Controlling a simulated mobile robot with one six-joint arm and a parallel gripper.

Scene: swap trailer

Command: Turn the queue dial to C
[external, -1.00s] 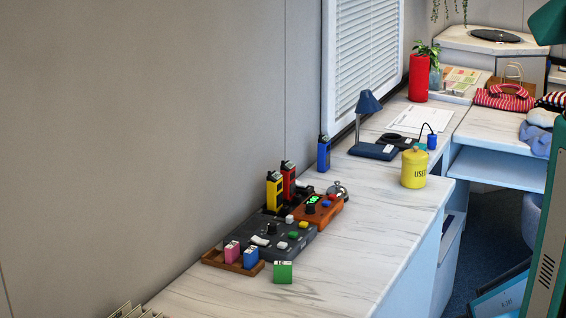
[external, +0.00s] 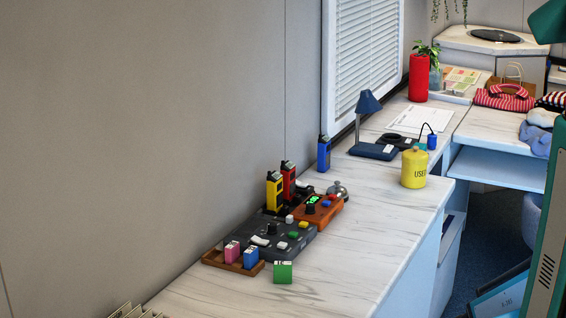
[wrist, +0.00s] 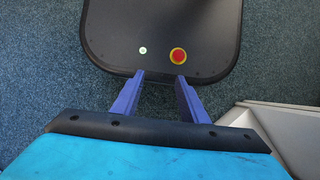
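Two control boxes stand on the marble counter in the external view. The dark grey box (external: 259,238) has a black knob (external: 271,228) and white and green buttons. The orange box (external: 329,213) behind it has another dark knob (external: 311,208), a green-lit display and red and blue buttons. The lettering is too small to read, so I cannot tell which knob is the queue dial or where it points. My gripper (wrist: 160,76) shows in the wrist view with its two bluish-purple fingers apart and nothing between them. It is away from the boxes, which are not in the wrist view.
A brown tray (external: 216,259) with pink and blue blocks and a loose green block (external: 283,272) lie in front of the grey box. Yellow and red handsets, a bell (external: 338,190) and a yellow jar (external: 413,168) stand nearby. The counter's front right is clear.

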